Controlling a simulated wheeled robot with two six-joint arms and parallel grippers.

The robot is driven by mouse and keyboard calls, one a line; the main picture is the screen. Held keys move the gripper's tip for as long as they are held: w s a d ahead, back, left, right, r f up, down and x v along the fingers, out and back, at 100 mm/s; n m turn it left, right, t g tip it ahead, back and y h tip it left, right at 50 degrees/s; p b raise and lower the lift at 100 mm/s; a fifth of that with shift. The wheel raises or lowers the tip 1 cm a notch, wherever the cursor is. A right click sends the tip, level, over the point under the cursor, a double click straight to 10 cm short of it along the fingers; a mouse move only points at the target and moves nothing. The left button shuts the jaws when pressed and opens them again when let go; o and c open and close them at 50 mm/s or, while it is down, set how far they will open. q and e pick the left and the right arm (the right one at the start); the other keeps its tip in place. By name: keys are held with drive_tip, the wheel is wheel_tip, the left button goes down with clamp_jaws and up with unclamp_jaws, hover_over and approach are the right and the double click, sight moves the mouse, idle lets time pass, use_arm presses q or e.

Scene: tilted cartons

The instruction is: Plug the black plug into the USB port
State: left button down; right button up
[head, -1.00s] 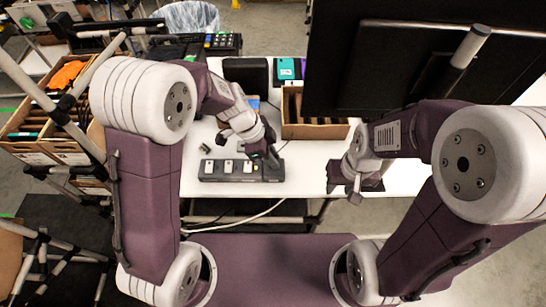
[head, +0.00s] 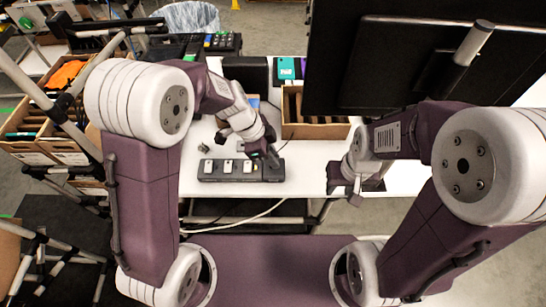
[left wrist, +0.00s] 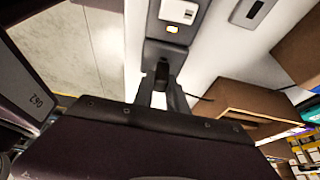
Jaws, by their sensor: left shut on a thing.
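A dark grey strip (head: 218,178) with several white port modules lies near the front edge of the white table. It also shows at the top of the left wrist view (left wrist: 152,30), with white sockets on it. My left gripper (head: 270,158) points down at the right end of this strip. In the left wrist view its fingers (left wrist: 160,92) are shut on a small black plug (left wrist: 162,72), at the strip's end. I cannot tell whether the plug is seated in a port. My right gripper (head: 357,184) hangs near the table's right front, away from the strip; its jaw opening is unclear.
An open cardboard box (head: 315,131) stands behind and right of the strip. A black box (head: 245,73) and a teal item (head: 287,68) are at the back. A large dark monitor (head: 400,65) blocks the upper right. White table (head: 300,180) is clear between the grippers.

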idle(1.1)
use_arm(q)
drive_tip(key=shift+f+b, duration=0.6)
drive_tip(key=shift+b, duration=0.35)
drive_tip(key=c, duration=1.3)
unclamp_jaws()
drive_tip(key=shift+o, duration=0.2)
drive_tip(key=shift+r, duration=0.1)
drive_tip(key=v, duration=0.9)
drive_tip(key=shift+a+p, duration=0.1)
drive_tip(key=shift+p, duration=0.2)
